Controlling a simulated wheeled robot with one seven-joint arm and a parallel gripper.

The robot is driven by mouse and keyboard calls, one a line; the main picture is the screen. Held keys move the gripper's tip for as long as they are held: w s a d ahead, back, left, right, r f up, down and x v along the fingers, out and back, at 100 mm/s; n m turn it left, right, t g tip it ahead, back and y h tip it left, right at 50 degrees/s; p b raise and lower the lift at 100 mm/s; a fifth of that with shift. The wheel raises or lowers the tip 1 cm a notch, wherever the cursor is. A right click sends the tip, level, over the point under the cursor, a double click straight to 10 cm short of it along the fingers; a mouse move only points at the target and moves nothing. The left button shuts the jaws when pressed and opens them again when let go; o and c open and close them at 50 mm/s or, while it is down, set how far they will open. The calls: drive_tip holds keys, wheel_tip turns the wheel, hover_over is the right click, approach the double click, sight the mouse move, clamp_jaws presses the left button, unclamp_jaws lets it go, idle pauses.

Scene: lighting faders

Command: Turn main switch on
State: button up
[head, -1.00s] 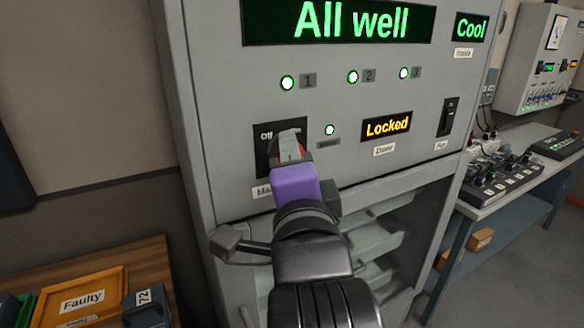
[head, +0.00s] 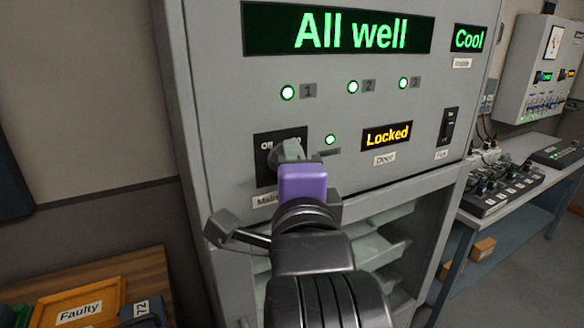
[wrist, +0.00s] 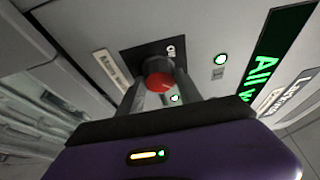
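The main switch is a red knob (wrist: 159,80) on a black plate (head: 266,172) on the front of the grey cabinet. "Off" is printed at the plate's upper left; my gripper covers much of the rest. My gripper (head: 288,151) is at the knob, and its purple body hides the knob in the head view. In the wrist view my two fingers (wrist: 160,84) stand on either side of the knob and look shut on it, with no clear gap. Which way the knob points is hard to make out.
A green lamp (head: 330,139) is right of the switch, beside an amber "Locked" display (head: 387,136). A green "All well" display (head: 350,31) is above. A black fan switch (head: 447,127) is further right. An orange "Faulty" tray (head: 80,302) is at lower left.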

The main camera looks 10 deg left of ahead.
drive_tip(key=o, duration=0.3)
drive_tip(key=shift+o, duration=0.2)
drive_tip(key=b+v, duration=0.1)
drive_tip(key=v, duration=0.6)
drive_tip(key=shift+s, duration=0.4)
